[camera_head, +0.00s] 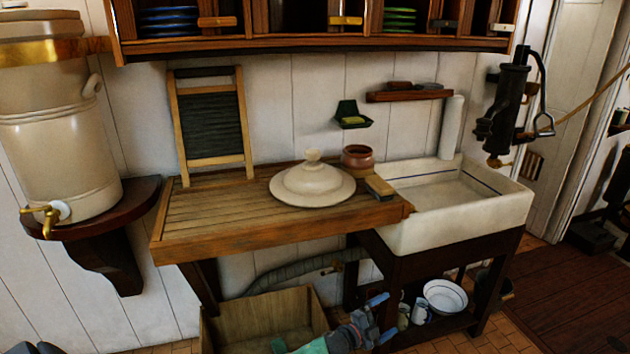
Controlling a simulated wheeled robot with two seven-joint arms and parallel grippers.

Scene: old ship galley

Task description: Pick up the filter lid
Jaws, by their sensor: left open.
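The filter lid (312,186), a cream domed disc with a wide rim and a round knob on top, lies knob up on the slatted wooden draining board (215,222). The stoneware water filter (62,165), with a brass tap, stands on a bracket shelf at the left. My left gripper (382,318), with blue-tipped fingers, is open and apart from the lid. It is low in the picture, below the board's front edge and in front of the sink stand. My right gripper does not show.
A brown pot (357,157) stands close behind the lid, and a brush (379,186) lies to its right. A washboard (212,122) leans on the wall. The white sink (455,205) adjoins the board. A wooden crate (265,312) sits below. The board's left half is clear.

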